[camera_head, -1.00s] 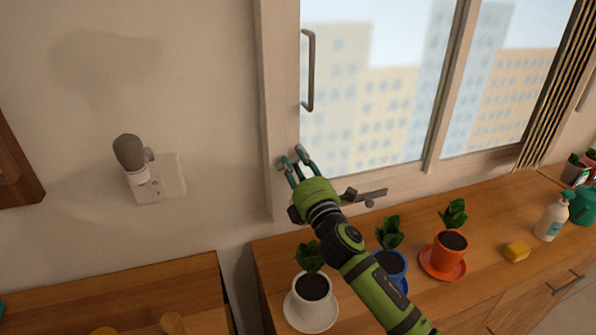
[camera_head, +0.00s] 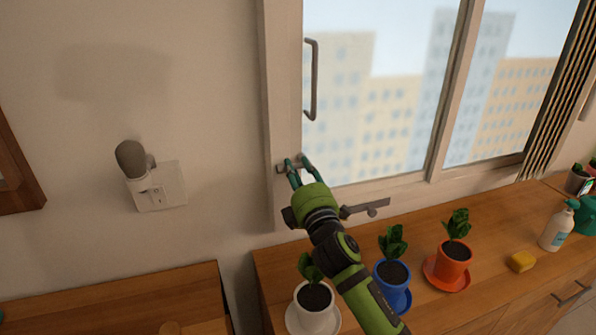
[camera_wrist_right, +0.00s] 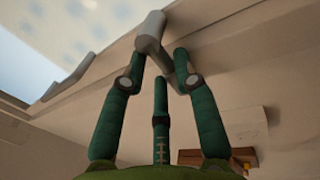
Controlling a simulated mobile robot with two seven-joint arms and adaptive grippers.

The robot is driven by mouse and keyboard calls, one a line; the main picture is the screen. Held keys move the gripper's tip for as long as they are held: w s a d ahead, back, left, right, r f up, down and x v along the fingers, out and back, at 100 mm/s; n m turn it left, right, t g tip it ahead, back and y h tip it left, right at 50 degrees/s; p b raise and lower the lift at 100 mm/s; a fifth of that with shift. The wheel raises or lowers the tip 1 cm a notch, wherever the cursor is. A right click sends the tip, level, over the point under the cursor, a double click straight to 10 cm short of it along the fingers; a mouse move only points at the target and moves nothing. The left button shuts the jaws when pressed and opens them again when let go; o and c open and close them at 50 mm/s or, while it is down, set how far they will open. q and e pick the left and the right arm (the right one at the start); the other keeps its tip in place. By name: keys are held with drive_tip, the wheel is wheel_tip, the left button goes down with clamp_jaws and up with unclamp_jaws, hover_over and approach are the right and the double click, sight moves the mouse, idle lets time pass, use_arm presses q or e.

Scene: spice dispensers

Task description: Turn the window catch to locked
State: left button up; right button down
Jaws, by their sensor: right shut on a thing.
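The window catch (camera_head: 283,169) is a small grey piece low on the left upright of the window frame. My right gripper (camera_head: 298,163) is at it, with its green fingers closed in on the catch. In the right wrist view the grey catch (camera_wrist_right: 151,30) sticks out between the fingertips (camera_wrist_right: 155,70). The fingers cover part of the catch in the head view, so its exact angle is hard to tell. My left gripper is in neither view.
A vertical handle (camera_head: 312,80) is above on the sash, and a grey bar stay (camera_head: 365,208) is on the lower frame. Plants in white (camera_head: 315,298), blue (camera_head: 392,275) and orange (camera_head: 454,255) pots stand below my right arm. A sponge (camera_head: 521,261) lies further right.

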drive_tip(key=c, duration=1)
unclamp_jaws()
drive_tip(key=shift+d, duration=0.1)
drive_tip(key=v, duration=1.2)
drive_tip(key=shift+f, duration=0.1)
